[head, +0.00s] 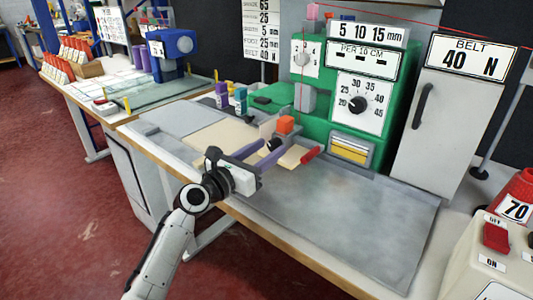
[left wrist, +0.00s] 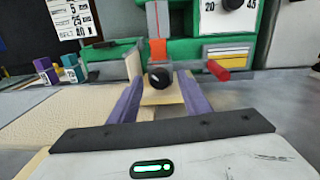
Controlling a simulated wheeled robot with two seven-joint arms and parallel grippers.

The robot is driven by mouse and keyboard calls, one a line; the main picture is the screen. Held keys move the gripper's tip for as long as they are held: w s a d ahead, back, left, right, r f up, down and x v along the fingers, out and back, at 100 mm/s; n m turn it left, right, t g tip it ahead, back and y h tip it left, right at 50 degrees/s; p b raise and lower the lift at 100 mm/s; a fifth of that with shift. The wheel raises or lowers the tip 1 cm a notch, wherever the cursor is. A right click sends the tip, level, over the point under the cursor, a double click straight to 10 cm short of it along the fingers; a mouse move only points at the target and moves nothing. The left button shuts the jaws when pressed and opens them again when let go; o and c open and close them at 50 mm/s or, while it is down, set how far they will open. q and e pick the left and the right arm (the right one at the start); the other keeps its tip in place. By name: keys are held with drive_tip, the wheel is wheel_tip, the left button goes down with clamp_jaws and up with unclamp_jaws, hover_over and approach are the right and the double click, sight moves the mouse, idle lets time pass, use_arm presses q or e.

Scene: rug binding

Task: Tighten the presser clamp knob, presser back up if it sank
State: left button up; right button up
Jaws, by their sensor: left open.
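A small black knob (left wrist: 159,77) with a white mark sits at the front of the green machine (head: 318,128), below an orange block (head: 285,124). The orange block also shows in the left wrist view (left wrist: 158,49). My left gripper (head: 273,152) is open, its two purple fingers pointing at the machine. In the left wrist view the knob appears between the fingertips, with a gap on each side; whether the fingers reach its depth I cannot tell. In the head view the fingers partly hide the knob. How high the presser stands is unclear. My right gripper is not in view.
A red-ended lever (head: 310,155) sticks out close to the right finger. A cream strip (left wrist: 60,110) lies left of the fingers. Several coloured blocks (head: 222,95) stand further left. The grey tabletop (head: 350,205) is clear at right.

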use_arm(q)
drive_tip(key=shift+w+d, duration=0.1)
drive_tip(key=shift+w, duration=0.05)
drive_tip(key=c, duration=1)
drive_tip(key=m, duration=0.2)
drive_tip(key=shift+m, duration=0.3)
drive_tip(key=shift+c, duration=0.2)
drive_tip(key=m, duration=0.2)
drive_tip(key=shift+f+m+b, duration=0.1)
drive_tip(key=shift+m+b, duration=0.2)
drive_tip(key=shift+m, duration=0.1)
drive_tip(key=o, duration=1)
drive_tip(key=shift+o, duration=0.2)
